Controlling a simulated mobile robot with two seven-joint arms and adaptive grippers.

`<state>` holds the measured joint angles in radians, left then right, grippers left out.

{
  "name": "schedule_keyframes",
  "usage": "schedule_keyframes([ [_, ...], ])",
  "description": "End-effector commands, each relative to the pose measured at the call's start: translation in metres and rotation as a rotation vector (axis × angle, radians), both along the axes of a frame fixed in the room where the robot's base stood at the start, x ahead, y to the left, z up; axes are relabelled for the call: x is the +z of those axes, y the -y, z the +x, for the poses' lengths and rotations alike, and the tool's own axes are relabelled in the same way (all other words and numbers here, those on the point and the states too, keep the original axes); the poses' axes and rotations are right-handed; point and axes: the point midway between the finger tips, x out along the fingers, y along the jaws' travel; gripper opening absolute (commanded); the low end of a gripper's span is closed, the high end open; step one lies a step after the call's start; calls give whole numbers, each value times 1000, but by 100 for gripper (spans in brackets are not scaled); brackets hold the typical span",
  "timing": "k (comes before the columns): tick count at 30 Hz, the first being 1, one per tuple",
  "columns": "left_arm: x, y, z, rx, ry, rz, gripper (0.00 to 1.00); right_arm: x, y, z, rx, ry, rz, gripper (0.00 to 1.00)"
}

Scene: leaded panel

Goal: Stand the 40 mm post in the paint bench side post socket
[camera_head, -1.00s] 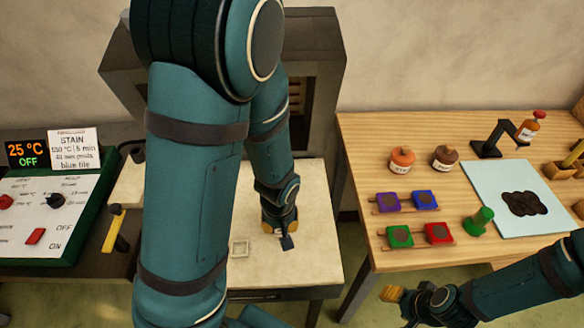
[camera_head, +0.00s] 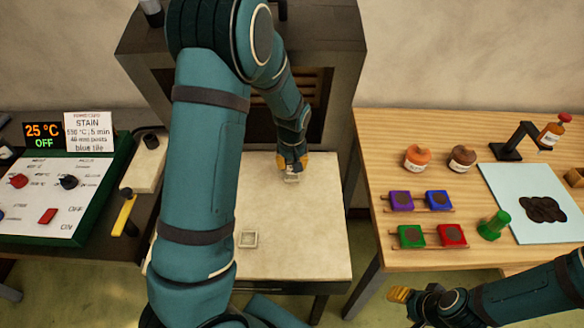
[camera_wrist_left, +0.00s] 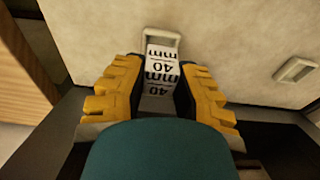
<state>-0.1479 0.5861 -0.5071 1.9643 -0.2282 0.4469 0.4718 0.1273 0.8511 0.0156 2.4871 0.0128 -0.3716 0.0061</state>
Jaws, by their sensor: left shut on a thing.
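The 40 mm post (camera_wrist_left: 161,75), a white block with black "40 mm" lettering, is between the yellow fingers of my left gripper (camera_wrist_left: 160,92), which is shut on it. In the head view my left gripper (camera_head: 291,168) is low over the far right part of the pale table. The paint bench side post socket (camera_wrist_left: 162,36), a pale square frame, is directly beyond the post in the wrist view and partly hidden by it. I cannot tell whether the post's foot is inside it. My right gripper (camera_head: 400,295) is at lower right, its opening unclear.
A second square socket (camera_head: 247,239) lies on the pale table (camera_head: 310,240). The dark kiln (camera_head: 345,80) stands close behind my left gripper. The wooden paint bench (camera_head: 385,150) with jars and coloured tiles is to the right.

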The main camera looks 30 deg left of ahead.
Motion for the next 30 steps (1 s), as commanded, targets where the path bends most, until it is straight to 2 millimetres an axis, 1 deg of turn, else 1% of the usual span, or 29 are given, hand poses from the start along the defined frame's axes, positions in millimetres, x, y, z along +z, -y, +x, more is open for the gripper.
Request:
schedule_keyframes([
  [5, -1, -7, 11, 1, 1, 0, 0, 0, 0, 0, 0, 0, 0, 50],
  [6, -10, -6, 9, 0, -4, 0, 0, -2, 0, 0, 0, -1, 0, 50],
  [9, -26, -6, 9, -1, -5, 0, 0, -4, 0, -1, 2, -2, 0, 50],
  [12, -35, -6, 9, 0, -1, -1, 0, -5, 0, -2, 2, -3, 0, 50],
  [20, -35, -6, 9, 0, 0, 0, 0, -5, 0, -2, 3, -4, 1, 50],
  [23, -39, -5, 9, 0, 0, 0, 0, -8, 0, -2, 4, -5, 1, 50],
  [24, -39, -5, 9, 0, 0, 0, 34, -8, 0, -3, 4, -6, 2, 50],
  [25, -39, -5, 9, 0, 0, 0, 45, -7, 0, -2, 4, -6, 2, 50],
  [26, -38, -5, 9, 0, 0, 0, 52, -7, 0, -3, 4, -6, 2, 50],
  [30, -38, -6, 9, 0, 0, 0, 52, -7, 0, -2, 4, -6, 2, 50],
])
